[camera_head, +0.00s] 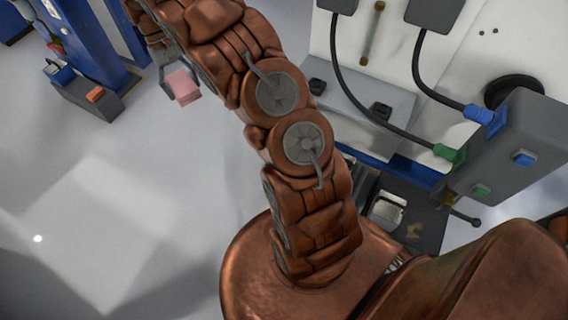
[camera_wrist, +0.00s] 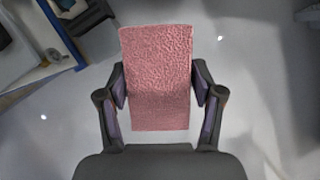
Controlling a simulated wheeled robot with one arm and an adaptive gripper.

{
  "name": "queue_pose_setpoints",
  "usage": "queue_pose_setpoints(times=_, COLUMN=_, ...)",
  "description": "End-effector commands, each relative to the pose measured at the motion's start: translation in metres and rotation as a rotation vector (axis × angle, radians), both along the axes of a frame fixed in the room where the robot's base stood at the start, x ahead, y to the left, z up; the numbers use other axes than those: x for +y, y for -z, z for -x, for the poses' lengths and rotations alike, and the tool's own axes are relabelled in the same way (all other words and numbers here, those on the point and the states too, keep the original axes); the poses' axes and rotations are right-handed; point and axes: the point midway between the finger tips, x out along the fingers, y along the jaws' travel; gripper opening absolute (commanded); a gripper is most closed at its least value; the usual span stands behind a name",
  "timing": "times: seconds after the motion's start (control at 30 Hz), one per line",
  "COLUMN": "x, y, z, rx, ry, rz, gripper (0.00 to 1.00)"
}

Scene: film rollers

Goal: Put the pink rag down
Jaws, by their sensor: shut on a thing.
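The pink rag (camera_wrist: 157,80) is a flat textured rectangle held between the two fingers of my gripper (camera_wrist: 160,88) in the wrist view. My gripper is shut on it, one finger at each side edge. In the head view the pink rag (camera_head: 183,86) shows small at the upper left, at the end of my copper arm, over pale grey floor. How high it is above the floor I cannot tell.
A dark box (camera_head: 88,97) with an orange item on top stands left of the rag, beside blue uprights (camera_head: 88,40). A grey panel (camera_head: 515,150) with blue and green plugs stands at the right. Pale floor (camera_head: 110,190) is open at the left.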

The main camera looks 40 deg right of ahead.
Motion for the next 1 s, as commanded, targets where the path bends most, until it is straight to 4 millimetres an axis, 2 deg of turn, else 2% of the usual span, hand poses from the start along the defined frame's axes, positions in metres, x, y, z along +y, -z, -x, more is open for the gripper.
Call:
queue_pose_setpoints(times=0.03, x=0.002, y=0.021, z=-0.002, rx=-0.005, ry=0.027, rz=0.000, gripper=0.11)
queue_pose_setpoints(times=0.1, x=0.006, y=0.033, z=-0.005, rx=-0.008, ry=0.066, rz=-0.001, gripper=0.11)
queue_pose_setpoints(times=1.0, x=0.042, y=0.166, z=-0.034, rx=-0.015, ry=0.543, rz=-0.015, gripper=0.11)
